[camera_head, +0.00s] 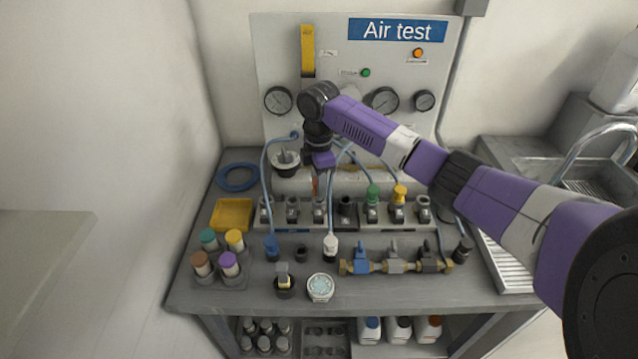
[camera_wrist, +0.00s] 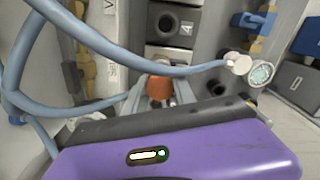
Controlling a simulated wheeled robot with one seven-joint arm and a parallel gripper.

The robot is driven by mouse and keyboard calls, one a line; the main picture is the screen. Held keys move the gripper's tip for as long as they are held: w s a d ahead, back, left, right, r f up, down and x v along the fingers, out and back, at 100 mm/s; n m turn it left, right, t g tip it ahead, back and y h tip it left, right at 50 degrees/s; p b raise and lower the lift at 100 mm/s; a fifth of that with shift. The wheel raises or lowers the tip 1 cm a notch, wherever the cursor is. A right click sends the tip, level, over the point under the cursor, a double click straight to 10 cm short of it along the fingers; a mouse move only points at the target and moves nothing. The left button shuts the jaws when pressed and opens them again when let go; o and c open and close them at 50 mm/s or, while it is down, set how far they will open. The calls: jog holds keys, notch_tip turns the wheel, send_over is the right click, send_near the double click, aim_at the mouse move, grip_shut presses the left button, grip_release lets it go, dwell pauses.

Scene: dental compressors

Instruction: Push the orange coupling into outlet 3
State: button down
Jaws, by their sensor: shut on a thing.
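The orange coupling (camera_wrist: 183,91) shows in the wrist view between the grey fingertips of my gripper (camera_wrist: 159,92), which is shut on it. In the head view, my gripper (camera_head: 318,178) points down above the left-middle part of the outlet row (camera_head: 292,210), and the coupling is mostly hidden there. A dark outlet (camera_wrist: 166,22) beside the label 4 shows beyond the coupling in the wrist view. Outlet 3 seems to be the socket block (camera_head: 319,212) below my gripper. Its number cannot be read, and whether the coupling touches it cannot be told.
Blue hoses (camera_wrist: 100,40) cross close in front of the coupling. Green (camera_head: 373,194) and yellow (camera_head: 399,194) couplings stand in outlets to the right.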

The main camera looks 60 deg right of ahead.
jog(key=shift+f+b, duration=0.4)
jog(key=shift+f, duration=0.85)
jog(key=c, duration=0.9)
grip_release()
jog(key=shift+c, duration=0.2)
jog(key=shift+r+b, duration=0.45)
jog(key=shift+r, duration=3.45)
